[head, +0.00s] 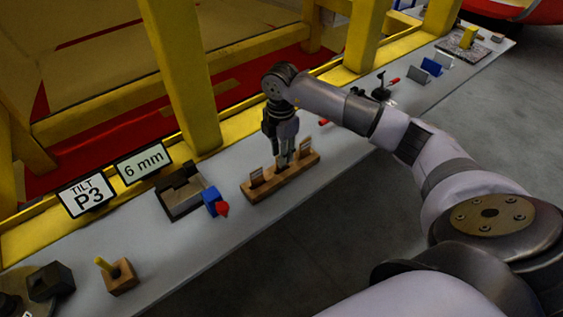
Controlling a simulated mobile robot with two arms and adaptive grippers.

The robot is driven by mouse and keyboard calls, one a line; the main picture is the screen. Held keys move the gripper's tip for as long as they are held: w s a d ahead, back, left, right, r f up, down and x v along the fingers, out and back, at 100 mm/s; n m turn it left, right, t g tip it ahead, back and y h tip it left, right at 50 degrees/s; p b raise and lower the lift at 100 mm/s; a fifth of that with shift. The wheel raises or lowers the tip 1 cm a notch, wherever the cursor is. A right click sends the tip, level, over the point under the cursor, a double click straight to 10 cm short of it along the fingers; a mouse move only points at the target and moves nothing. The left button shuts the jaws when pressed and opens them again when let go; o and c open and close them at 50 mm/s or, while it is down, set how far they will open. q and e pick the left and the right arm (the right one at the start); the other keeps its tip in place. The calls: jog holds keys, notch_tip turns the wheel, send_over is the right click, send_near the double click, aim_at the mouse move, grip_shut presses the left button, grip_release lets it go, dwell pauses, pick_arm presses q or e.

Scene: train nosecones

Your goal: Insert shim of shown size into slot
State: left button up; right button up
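A sign (142,162) reading "6 mm" stands at the back of the bench. A wooden rack (290,182) lies on the bench right of it, with upright shims: one at its left end (257,176) and one at its right end (305,147). My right gripper (285,160) points down over the middle of the rack. Its fingertips are at a middle shim or slot, and I cannot tell whether they are closed on it. A dark stepped block (180,195) with a gap, perhaps the slot, stands left of the rack. My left gripper is not in view.
A blue and red object (213,203) stands between block and rack. A "TILT P3" sign (87,194), a wooden block with a yellow peg (119,277) and a dark block (50,282) are left. Yellow posts (181,75) rise behind the bench (190,247).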

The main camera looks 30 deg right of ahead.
notch_tip(320, 180, down, 4)
jog(key=shift+s+d+r+p, duration=0.1)
jog(key=shift+r+p, duration=0.1)
jog(key=shift+p, duration=0.6)
jog(key=shift+f, duration=0.3)
jog(key=shift+c, duration=0.3)
grip_shut()
